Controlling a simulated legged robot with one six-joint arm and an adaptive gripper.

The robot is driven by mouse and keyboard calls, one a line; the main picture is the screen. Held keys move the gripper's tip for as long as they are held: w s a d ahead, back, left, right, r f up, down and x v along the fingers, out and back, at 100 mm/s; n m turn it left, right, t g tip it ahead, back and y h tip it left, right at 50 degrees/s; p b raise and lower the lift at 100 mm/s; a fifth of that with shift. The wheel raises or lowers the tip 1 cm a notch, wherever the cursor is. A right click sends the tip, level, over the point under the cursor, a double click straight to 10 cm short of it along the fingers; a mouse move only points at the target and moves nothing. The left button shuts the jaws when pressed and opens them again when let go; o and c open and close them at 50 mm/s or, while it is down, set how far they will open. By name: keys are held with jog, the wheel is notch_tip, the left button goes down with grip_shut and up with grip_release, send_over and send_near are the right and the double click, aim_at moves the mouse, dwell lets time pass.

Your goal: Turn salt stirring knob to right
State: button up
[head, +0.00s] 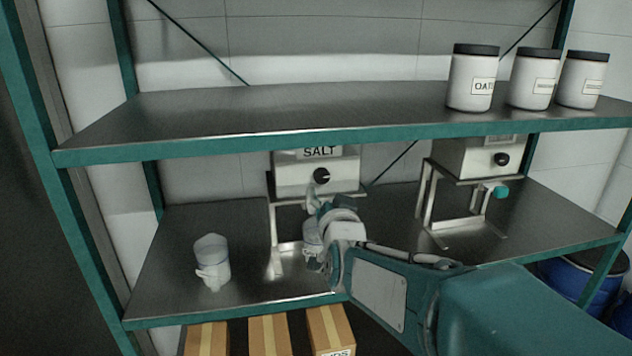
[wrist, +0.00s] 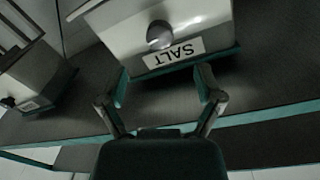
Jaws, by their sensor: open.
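The salt dispenser (head: 290,178) is a pale box labelled SALT on a metal stand on the lower shelf. Its dark round stirring knob (head: 321,176) sits on the front, below the label. In the wrist view the box is upside down, with the knob (wrist: 160,35) beyond the fingertips. My gripper (wrist: 162,86) is open and empty, its two fingers apart on either side of the SALT label. In the head view my gripper (head: 316,198) is just below the knob, apart from it as far as I can tell. It hides part of the stand.
A similar dispenser (head: 470,160) with a dark knob stands to the right. The upper shelf (head: 250,115) holds labelled jars (head: 473,78) and overhangs the dispensers.

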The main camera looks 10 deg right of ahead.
aim_at(321, 179)
jog(key=w, duration=0.8)
jog(key=shift+w+d, duration=0.25)
jog(key=c, duration=1.2)
